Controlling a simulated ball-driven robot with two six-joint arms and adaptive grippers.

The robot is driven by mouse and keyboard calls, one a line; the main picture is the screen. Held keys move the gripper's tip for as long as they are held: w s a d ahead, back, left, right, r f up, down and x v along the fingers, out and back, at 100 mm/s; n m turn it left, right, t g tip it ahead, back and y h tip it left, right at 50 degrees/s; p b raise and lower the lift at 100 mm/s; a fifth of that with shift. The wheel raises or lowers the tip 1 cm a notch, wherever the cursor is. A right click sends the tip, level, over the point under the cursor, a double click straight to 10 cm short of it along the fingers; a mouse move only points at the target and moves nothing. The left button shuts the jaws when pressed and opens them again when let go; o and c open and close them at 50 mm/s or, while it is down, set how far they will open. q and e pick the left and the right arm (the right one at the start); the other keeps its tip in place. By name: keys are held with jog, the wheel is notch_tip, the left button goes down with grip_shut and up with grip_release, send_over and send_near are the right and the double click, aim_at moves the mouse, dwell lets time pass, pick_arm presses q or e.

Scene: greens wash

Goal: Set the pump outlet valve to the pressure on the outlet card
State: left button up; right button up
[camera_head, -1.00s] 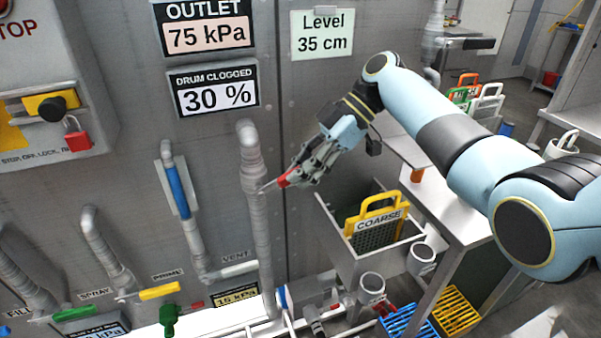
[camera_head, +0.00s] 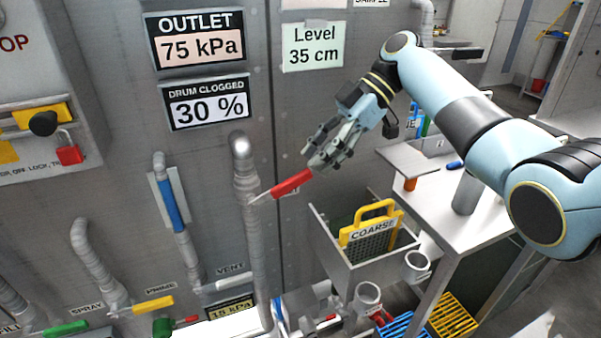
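The outlet card (camera_head: 200,40) on the grey wall reads "OUTLET 75 kPa". A valve with a red lever handle (camera_head: 292,184) sits on a vertical pipe (camera_head: 247,205). The lever points right and slightly up; a small label behind it is mostly hidden. My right gripper (camera_head: 312,150) is just above the lever's outer end, with its fingers apart and nothing between them. I cannot tell if a lower fingertip touches the lever. A small yellow display (camera_head: 230,308) low on the wall seems to read 15 kPa, partly cut off. My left gripper is not in view.
Other cards read "DRUM CLOGGED 30 %" (camera_head: 207,102) and "Level 35 cm" (camera_head: 313,47). Blue (camera_head: 172,205), yellow (camera_head: 153,304) and green (camera_head: 66,327) valve handles are at left. A bin with a yellow COARSE screen (camera_head: 372,222) and a bench (camera_head: 465,200) stand at right.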

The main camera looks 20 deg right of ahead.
jog(key=v, duration=0.5)
jog(key=shift+d+r, duration=0.1)
